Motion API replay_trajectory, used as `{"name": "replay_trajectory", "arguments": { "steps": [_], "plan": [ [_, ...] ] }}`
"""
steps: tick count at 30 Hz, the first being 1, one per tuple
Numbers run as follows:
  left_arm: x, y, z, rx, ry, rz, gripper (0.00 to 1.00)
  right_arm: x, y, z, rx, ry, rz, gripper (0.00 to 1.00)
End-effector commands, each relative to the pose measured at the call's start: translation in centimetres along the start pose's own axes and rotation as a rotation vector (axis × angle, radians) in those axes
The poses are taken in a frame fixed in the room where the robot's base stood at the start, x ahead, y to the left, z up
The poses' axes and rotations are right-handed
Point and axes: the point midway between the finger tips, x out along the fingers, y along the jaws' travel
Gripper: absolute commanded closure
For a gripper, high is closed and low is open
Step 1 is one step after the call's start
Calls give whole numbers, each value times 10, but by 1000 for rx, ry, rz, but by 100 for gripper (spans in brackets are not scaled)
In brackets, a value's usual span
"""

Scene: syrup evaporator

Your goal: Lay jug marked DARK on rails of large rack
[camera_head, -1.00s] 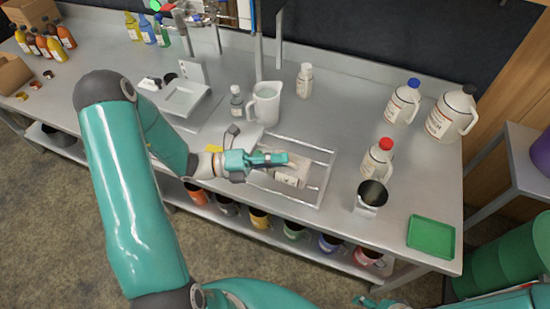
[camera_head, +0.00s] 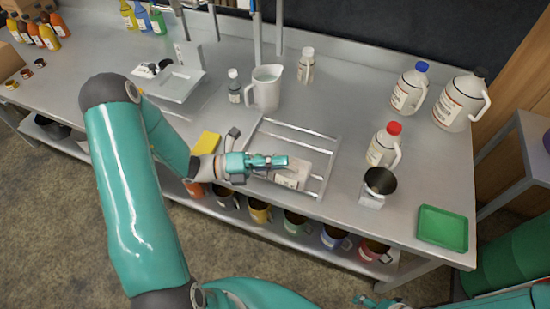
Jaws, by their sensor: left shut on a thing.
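The large rack (camera_head: 327,170) is a metal frame of rails on the steel bench, in the middle of the view. A pale jug with a label (camera_head: 288,181) lies on its side at the rack's near part. I cannot read its label at this size. My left gripper (camera_head: 278,162) reaches in from the left over the rack and is shut on this jug. The gripper hides part of the jug, so I cannot tell exactly how it touches the rails. Of my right gripper (camera_head: 368,301), only a small part shows at the bottom edge; its jaws cannot be made out.
A clear pitcher (camera_head: 265,90) stands behind the rack. A blue-capped jug (camera_head: 408,92) and a large jug (camera_head: 458,105) stand farther back. A yellow block (camera_head: 206,143) lies left.

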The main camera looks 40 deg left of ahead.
Motion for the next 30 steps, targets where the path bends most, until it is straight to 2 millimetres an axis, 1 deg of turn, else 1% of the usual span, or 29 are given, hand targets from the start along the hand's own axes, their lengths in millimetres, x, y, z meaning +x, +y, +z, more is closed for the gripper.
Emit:
{"name": "replay_trajectory", "arguments": {
  "steps": [10,11,15,16,21,22,24,30],
  "plan": [
    [0,2,-1,1,1,2,100,1,0,0,0,0,0,32],
    [0,2,-1,0,1,2,84,1,0,0,0,0,0,32],
    [0,2,-1,0,1,2,60,1,0,0,0,0,0,32],
    [0,2,-1,0,1,2,59,1,0,0,0,0,0,32],
    [0,2,-1,0,1,1,59,1,0,0,0,0,0,32],
    [0,4,-1,-1,1,5,61,1,0,0,0,0,0,32],
    [0,3,-1,-1,1,4,72,1,0,0,0,0,0,32],
    [0,3,-1,-1,0,3,72,1,0,0,0,0,0,32]
  ]
}}
